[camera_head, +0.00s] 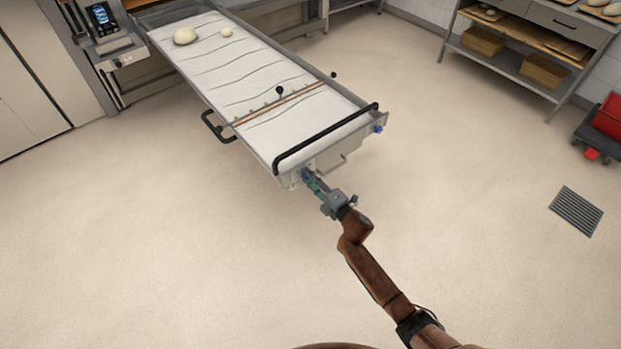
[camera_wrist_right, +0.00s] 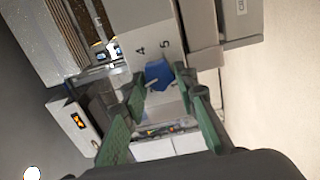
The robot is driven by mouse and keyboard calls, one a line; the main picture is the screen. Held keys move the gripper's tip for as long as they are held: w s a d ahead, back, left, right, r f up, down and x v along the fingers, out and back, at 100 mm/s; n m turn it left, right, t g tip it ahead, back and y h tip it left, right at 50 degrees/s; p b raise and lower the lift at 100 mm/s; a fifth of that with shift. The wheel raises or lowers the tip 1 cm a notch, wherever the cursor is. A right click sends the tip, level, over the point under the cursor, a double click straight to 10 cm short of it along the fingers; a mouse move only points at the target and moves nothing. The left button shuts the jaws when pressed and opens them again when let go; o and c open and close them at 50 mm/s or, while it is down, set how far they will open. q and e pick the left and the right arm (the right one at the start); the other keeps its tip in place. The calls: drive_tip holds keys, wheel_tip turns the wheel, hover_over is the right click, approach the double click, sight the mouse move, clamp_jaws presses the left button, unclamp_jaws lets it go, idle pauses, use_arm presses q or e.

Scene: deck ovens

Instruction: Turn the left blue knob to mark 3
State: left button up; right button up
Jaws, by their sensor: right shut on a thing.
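The left blue knob (camera_head: 306,175) is on the near end of the long loader table, at its left corner. In the right wrist view the blue knob (camera_wrist_right: 158,74) sits between the green fingers on a grey panel with the marks 4 and 5 printed above it. Mark 3 and the knob's pointer cannot be made out. My right gripper (camera_head: 313,183) is at the knob, and its fingers (camera_wrist_right: 162,88) are shut on it. A second blue knob (camera_head: 378,129) is at the table's right corner, apart from the gripper. My left gripper is not in view.
The loader table (camera_head: 365,112) has a black bar handle (camera_head: 325,140) above its near end and a side handle (camera_head: 216,128). Dough pieces (camera_head: 186,36) lie at its far end. A shelf rack (camera_head: 520,75) stands at the right.

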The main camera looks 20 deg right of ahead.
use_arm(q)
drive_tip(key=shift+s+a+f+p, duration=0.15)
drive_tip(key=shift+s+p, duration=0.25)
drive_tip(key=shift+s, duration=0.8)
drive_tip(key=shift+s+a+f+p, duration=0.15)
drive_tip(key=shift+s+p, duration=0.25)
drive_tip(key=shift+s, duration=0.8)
use_arm(e)
drive_tip(key=shift+m, duration=1.7)
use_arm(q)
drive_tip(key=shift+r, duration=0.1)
use_arm(e)
drive_tip(key=o, duration=1.2)
drive_tip(key=shift+c, duration=0.2)
drive_tip(key=v, duration=1.2)
